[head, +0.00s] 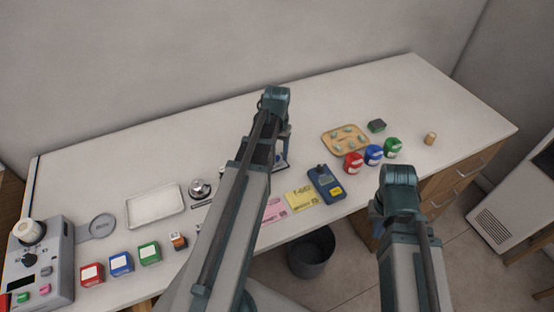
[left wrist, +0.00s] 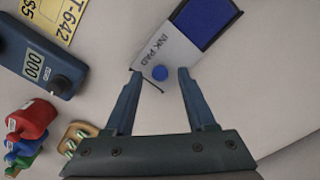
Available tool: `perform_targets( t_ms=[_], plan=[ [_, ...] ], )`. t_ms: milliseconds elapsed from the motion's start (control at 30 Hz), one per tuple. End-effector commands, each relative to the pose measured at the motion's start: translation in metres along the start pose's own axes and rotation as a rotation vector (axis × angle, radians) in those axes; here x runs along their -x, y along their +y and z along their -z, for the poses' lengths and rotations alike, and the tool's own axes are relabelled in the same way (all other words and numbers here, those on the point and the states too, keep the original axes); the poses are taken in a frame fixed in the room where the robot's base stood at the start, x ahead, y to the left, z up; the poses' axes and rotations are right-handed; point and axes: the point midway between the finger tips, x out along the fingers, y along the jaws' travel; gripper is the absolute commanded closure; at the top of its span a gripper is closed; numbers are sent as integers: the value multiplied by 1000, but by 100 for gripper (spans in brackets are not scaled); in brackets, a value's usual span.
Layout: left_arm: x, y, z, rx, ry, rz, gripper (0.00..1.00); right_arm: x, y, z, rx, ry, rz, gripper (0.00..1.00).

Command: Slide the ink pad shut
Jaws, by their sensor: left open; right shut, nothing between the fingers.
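The ink pad (left wrist: 179,45) lies on the counter, with its blue inked area (left wrist: 209,18) exposed beside a pale lid marked INK PAD. A round blue knob (left wrist: 160,73) stands near the lid's end. My left gripper (left wrist: 160,73) is open, with its fingertips on either side of the knob and gaps showing. In the head view the ink pad (head: 282,166) is mostly hidden behind my left arm, and my left gripper (head: 284,148) is partly hidden. My right gripper (head: 378,212) is shut and empty, in front of the counter's edge.
A blue meter (head: 325,182), a yellow ticket (head: 300,198) and a pink ticket (head: 272,210) lie right of my left arm. A white tray (head: 155,206) lies left. The back counter is clear.

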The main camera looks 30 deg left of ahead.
Motion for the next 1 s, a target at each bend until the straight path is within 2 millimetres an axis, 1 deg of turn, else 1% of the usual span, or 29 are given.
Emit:
perform_targets(
  t_ms=[33, 67, 333, 633, 667, 1000],
  plan=[
    [-5, 0, 0, 0, 0, 0, 44, -5, 0, 0, 0, 0, 0, 100],
    [-6, 0, 0, 0, 0, 0, 44, -6, 0, 0, 0, 0, 0, 100],
    [-5, 0, 0, 0, 0, 0, 44, -4, 0, 0, 0, 0, 0, 100],
    [-5, 0, 0, 0, 0, 0, 98, -5, 0, 0, 0, 0, 0, 100],
    [-5, 0, 0, 0, 0, 0, 100, -5, 0, 0, 0, 0, 0, 100],
    [-5, 0, 0, 0, 0, 0, 100, -5, 0, 0, 0, 0, 0, 100]
  ],
)
